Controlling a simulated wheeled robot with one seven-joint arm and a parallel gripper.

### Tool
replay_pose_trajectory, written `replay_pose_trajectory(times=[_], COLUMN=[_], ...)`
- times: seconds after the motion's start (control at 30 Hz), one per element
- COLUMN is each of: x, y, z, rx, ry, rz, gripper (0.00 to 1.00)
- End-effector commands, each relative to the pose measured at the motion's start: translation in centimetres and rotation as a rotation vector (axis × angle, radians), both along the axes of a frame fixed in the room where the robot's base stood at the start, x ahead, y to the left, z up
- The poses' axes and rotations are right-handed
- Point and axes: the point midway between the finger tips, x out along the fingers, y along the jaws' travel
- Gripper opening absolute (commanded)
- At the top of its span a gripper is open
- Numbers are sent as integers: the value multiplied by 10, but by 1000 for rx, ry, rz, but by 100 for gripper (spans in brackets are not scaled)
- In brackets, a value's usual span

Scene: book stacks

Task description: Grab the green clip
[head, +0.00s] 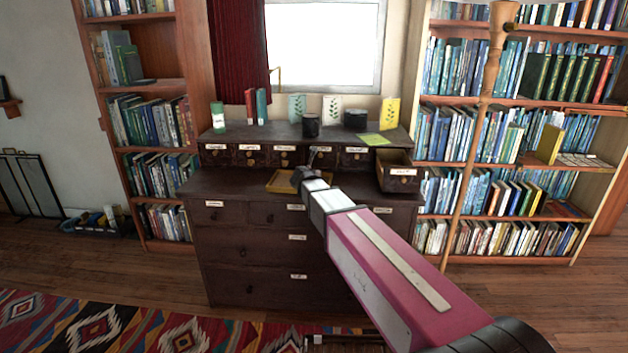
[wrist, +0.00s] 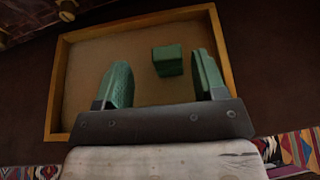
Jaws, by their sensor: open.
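The green clip (wrist: 168,61) shows in the wrist view as a small dark green block, lying in a shallow tray (wrist: 140,22) with a yellow-brown wooden rim. My gripper (wrist: 160,58) is open, with its two green-padded fingers on either side of the view. The clip appears between the fingers, closer to the right one, with no visible contact. Its height relative to the fingertips is hard to tell. In the head view my gripper (head: 304,166) is over the tray (head: 279,188) on the dark dresser; I cannot make out the clip there.
The dark dresser (head: 250,183) has a row of small labelled drawers at the back. An open drawer (head: 396,180) sticks out right of my gripper. Cards, books and dark pots stand on the upper shelf. The dresser top is bare to the left of the tray.

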Motion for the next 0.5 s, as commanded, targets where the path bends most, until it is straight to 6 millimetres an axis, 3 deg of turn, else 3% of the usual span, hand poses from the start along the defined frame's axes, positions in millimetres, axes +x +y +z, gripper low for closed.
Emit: replay_pose_trajectory(times=[0.23, 0.5], x=[16, 49], y=[-4, -13], z=[-7, -21], rx=[1, 1], ry=[1, 1], rz=[-1, 0], gripper=[64, 64])
